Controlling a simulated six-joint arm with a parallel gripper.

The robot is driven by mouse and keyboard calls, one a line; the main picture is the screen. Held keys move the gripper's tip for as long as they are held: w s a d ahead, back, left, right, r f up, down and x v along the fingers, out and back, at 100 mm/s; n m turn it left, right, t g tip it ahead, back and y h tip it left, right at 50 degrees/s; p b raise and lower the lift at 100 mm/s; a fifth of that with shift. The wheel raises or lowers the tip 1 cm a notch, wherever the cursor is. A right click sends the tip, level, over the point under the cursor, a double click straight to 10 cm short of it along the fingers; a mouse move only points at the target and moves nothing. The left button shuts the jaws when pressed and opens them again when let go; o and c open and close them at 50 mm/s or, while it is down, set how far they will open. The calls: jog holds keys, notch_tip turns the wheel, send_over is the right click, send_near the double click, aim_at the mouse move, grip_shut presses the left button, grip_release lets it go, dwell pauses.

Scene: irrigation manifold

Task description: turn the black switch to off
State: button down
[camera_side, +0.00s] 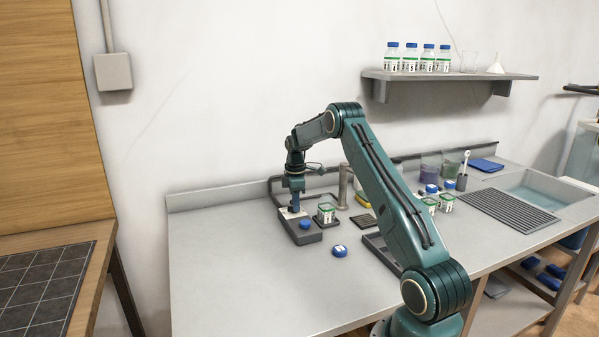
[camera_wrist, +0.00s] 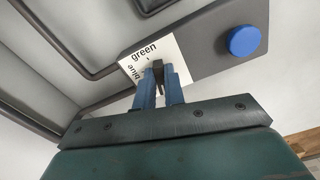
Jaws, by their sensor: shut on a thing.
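The black switch (camera_wrist: 158,73) sits on a white label plate (camera_wrist: 139,57) on a dark grey box (camera_wrist: 205,48). In the wrist view the plate's visible words are "green" and "blue"; I see no "off", and part of the plate is hidden behind my fingers. My gripper (camera_side: 295,208) points down over the box, which also shows in the side view (camera_side: 308,238). Its two blue fingers are shut on the switch, one on each side. In the side view the switch is hidden by my gripper. I cannot tell exactly which mark the switch points at.
A round blue button (camera_wrist: 243,41) is on the same box, beside the plate. A dark pipe frame runs behind. The counter (camera_side: 230,270) is clear at left.

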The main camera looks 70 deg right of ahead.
jog(key=shift+r, duration=0.15)
jog(key=c, duration=1.5)
grip_release()
notch_tip(320, 180, up, 14)
jog(key=shift+f, duration=0.15)
